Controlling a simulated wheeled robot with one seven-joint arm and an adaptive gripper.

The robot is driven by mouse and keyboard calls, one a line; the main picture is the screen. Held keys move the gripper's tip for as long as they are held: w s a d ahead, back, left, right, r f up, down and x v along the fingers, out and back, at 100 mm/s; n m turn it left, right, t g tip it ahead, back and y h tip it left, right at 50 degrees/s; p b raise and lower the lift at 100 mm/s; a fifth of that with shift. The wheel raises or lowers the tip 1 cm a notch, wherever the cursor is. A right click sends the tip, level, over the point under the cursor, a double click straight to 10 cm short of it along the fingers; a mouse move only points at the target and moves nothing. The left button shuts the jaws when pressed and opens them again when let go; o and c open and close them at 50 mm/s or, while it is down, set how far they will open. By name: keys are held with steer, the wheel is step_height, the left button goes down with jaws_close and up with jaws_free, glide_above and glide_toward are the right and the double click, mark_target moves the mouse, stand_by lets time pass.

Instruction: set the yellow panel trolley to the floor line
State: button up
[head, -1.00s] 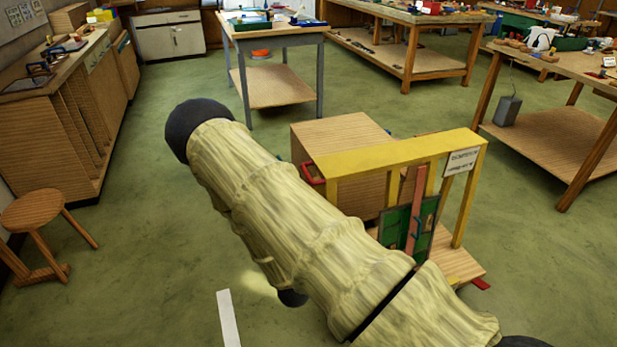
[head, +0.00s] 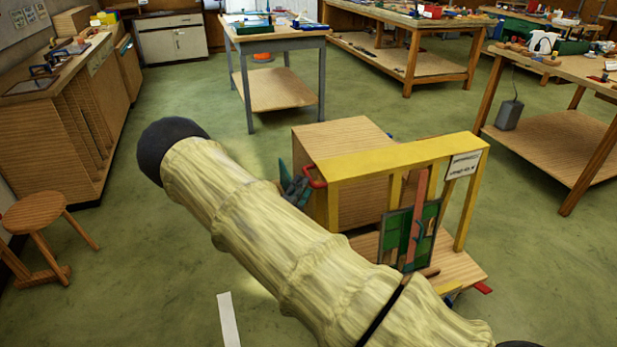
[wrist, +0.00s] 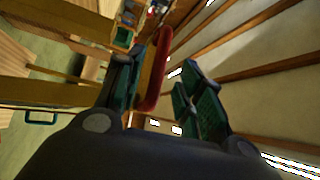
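The yellow panel trolley (head: 400,160) stands on the green floor, with a green leaded panel (head: 408,235) and a salmon-coloured upright bar on its wooden base. A red handle (head: 316,177) sticks out from its left end. My gripper (head: 292,188) is beside this handle, partly hidden by my arm. In the wrist view, my gripper (wrist: 163,85) is open, with the red handle (wrist: 154,75) between its fingers, nearer the left one. Whether a finger touches it, I cannot tell. A white floor line (head: 228,320) lies at the lower left, its lower end cut by the frame.
A wooden box (head: 345,135) stands right behind the trolley. A grey-legged table (head: 270,88) is farther back, and a workbench (head: 560,145) stands at the right. A stool (head: 35,215) is at the left. Open floor lies between stool and trolley.

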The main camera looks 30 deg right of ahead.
mark_target(309, 175)
steer(key=shift+p+x, duration=0.35)
steer(key=shift+x, duration=2.4)
jaws_close()
